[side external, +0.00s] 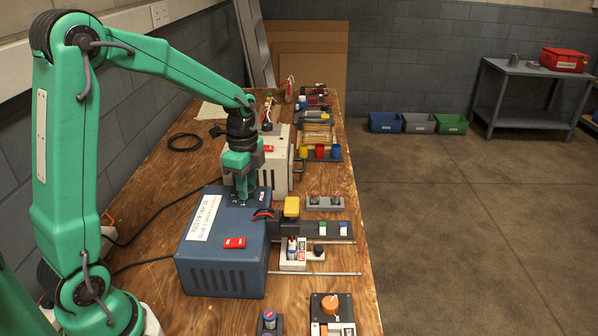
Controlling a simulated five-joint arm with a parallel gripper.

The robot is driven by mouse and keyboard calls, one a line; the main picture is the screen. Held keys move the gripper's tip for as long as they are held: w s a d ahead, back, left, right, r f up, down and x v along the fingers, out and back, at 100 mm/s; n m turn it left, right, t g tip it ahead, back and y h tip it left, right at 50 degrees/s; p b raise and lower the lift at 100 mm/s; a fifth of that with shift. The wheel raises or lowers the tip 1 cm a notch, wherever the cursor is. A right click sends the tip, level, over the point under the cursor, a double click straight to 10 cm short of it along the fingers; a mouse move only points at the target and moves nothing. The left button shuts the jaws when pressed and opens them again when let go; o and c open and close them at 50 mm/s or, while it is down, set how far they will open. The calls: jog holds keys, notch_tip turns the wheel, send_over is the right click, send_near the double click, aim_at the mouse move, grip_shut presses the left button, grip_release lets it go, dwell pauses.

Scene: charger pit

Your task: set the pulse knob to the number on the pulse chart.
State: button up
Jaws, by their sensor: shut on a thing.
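My gripper (244,197) points straight down over the back part of the blue box's (221,280) top. Its green jaws are shut on what seems to be the pulse knob; the jaws hide the knob, so its setting cannot be read. Small white markings show on a dark panel around the jaws. A white label (203,217) with printed text lies on the left of the box's top. I cannot make out which thing is the pulse chart, or any number on it.
A red clip-like piece (235,243) lies on the blue box's top. A pale box (277,172) stands behind it. Yellow, red and blue cups (320,151) and several small fixtures line the wooden bench's right side. An orange knob (330,303) sits at the front. Dark cables run along the left.

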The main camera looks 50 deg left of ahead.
jog(key=shift+r, duration=0.1)
jog(key=o, duration=1)
jog(key=shift+c, duration=0.2)
jog(key=shift+r, duration=3.85)
